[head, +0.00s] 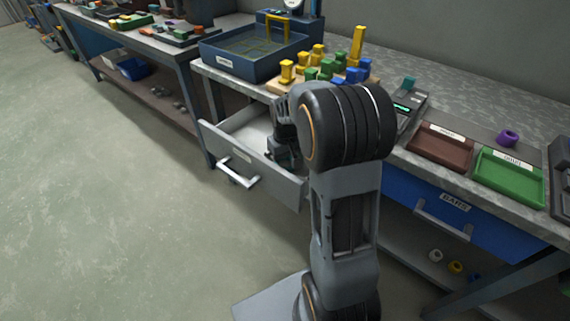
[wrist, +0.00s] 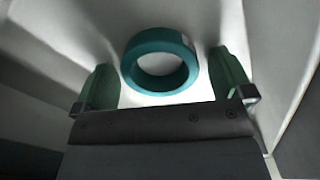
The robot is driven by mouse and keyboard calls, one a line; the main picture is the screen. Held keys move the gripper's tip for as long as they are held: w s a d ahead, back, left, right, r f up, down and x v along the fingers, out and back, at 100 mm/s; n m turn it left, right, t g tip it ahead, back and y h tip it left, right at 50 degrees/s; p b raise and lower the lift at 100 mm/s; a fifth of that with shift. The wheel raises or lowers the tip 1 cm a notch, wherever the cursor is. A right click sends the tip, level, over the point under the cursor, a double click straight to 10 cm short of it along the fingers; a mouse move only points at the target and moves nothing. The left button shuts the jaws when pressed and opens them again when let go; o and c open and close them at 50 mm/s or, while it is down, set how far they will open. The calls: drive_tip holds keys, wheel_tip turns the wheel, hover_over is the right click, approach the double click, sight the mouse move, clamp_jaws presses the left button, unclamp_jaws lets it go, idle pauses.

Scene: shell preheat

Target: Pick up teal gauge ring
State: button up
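The teal gauge ring (wrist: 160,62) lies flat on the light floor of the open drawer in the wrist view. My gripper (wrist: 168,78) is open, with one green-padded finger on each side of the ring. The fingers appear apart from the ring, with a gap on both sides. In the head view my gripper (head: 284,150) reaches down into the open grey drawer (head: 262,168). The ring is hidden there behind my arm and the drawer front.
Drawer walls surround my gripper closely. On the bench above are a blue tray (head: 232,62), several yellow, green and blue blocks (head: 318,62), a brown tray (head: 440,150), a green tray (head: 508,178) and a purple ring (head: 508,138). Open floor (head: 110,200) lies left.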

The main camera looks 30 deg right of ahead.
drive_tip(key=c, duration=0.9)
drive_tip(key=shift+c, duration=0.4)
drive_tip(key=shift+r, duration=0.15)
